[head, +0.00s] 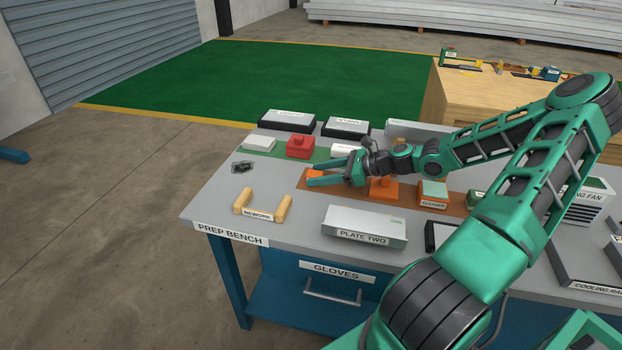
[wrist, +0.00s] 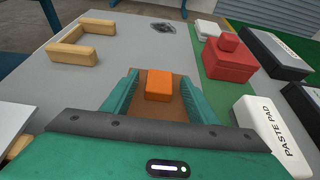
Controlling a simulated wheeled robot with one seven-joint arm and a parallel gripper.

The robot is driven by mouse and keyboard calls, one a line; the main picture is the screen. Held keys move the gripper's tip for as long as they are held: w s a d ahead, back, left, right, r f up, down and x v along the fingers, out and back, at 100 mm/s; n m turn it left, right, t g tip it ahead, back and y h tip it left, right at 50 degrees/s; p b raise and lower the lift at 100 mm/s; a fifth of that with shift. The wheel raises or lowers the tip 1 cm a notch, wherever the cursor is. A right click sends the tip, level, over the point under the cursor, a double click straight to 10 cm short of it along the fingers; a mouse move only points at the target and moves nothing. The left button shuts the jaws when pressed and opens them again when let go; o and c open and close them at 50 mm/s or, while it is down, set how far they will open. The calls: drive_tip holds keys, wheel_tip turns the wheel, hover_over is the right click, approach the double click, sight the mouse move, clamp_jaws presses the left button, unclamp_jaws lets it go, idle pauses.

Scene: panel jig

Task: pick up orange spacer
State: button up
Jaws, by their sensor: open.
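The orange spacer (wrist: 159,85) is a small block on a brown strip of the bench. In the wrist view it stands between the two fingers of my gripper (wrist: 160,88), with a gap visible on each side. In the head view my gripper (head: 312,177) reaches left over the bench with its green fingers apart. The orange spacer (head: 315,172) shows there only in part, behind and between the fingers. My gripper is open and holds nothing.
A red block (head: 300,147) and a white block (head: 259,144) sit on a green strip behind. A wooden rework holder (head: 262,207) and the plate two box (head: 364,227) stand in front. Another orange piece (head: 384,189) and the cleaner box (head: 433,194) are to the right.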

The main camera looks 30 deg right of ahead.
drive_tip(key=c, duration=1.1)
drive_tip(key=shift+r, duration=0.15)
